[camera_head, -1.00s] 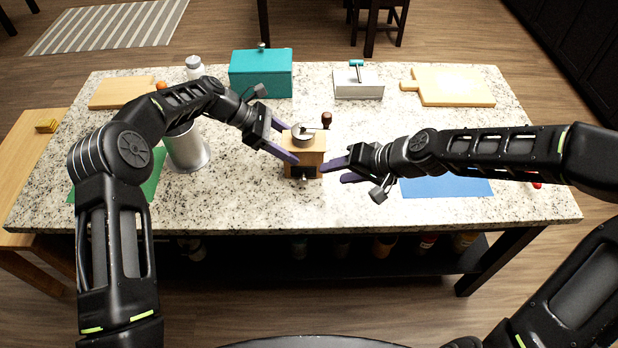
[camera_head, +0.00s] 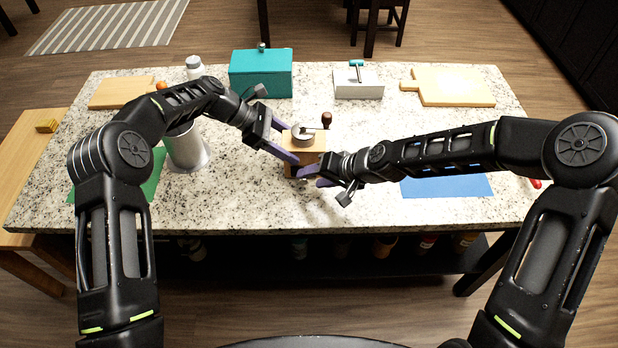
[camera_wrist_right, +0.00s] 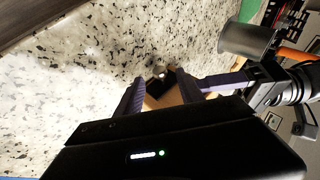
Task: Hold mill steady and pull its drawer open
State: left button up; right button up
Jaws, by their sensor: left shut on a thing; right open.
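The wooden mill (camera_head: 316,142) with a grey metal top and a dark-knobbed crank stands upright near the middle of the counter. My left gripper (camera_head: 293,148) is shut on the mill's body from the left. My right gripper (camera_head: 310,178) is open at the mill's front lower side, with its fingers in front of the drawer area and hiding it in the head view. In the right wrist view, the wooden mill (camera_wrist_right: 166,98) shows between the right fingers (camera_wrist_right: 160,97), with a dark front and a small shiny knob (camera_wrist_right: 161,75). I cannot tell whether the knob lies between the fingertips or whether the drawer is shut.
A metal canister (camera_head: 186,148) stands left of the mill by a green mat (camera_head: 150,185). A blue mat (camera_head: 450,186) lies under my right forearm. A teal box (camera_head: 261,74), a white box (camera_head: 358,88) and cutting boards (camera_head: 455,87) stand behind. The counter's front edge is close.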

jog(key=shift+x, duration=1.3)
jog(key=shift+c, duration=0.6)
grip_shut()
